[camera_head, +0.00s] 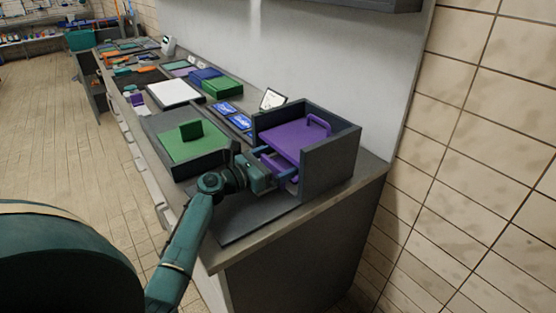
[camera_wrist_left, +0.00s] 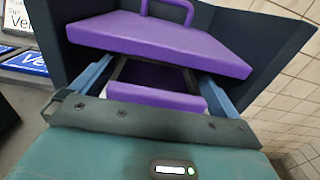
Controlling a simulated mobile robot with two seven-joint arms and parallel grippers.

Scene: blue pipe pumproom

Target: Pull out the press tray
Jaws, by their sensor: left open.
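The press is a dark grey open-fronted box (camera_head: 333,158) at the near end of the counter, with a purple upper plate (camera_head: 295,138) that has a loop handle on top. In the left wrist view this purple plate (camera_wrist_left: 165,42) fills the upper middle. The purple press tray (camera_wrist_left: 155,97) sits below the plate, its front edge facing me. My left gripper (camera_head: 279,166) is at the front of the press, open. In the left wrist view its two blue fingers stand either side of the tray's front. I cannot tell whether they touch it. My right gripper is not in view.
A green block on a green tray (camera_head: 190,146) lies left of the press. Blue cards (camera_head: 232,115) and a small tilted sign (camera_head: 272,99) stand behind. A white panel (camera_head: 174,93) and coloured boxes lie farther along. A tiled wall (camera_head: 470,150) bounds the right.

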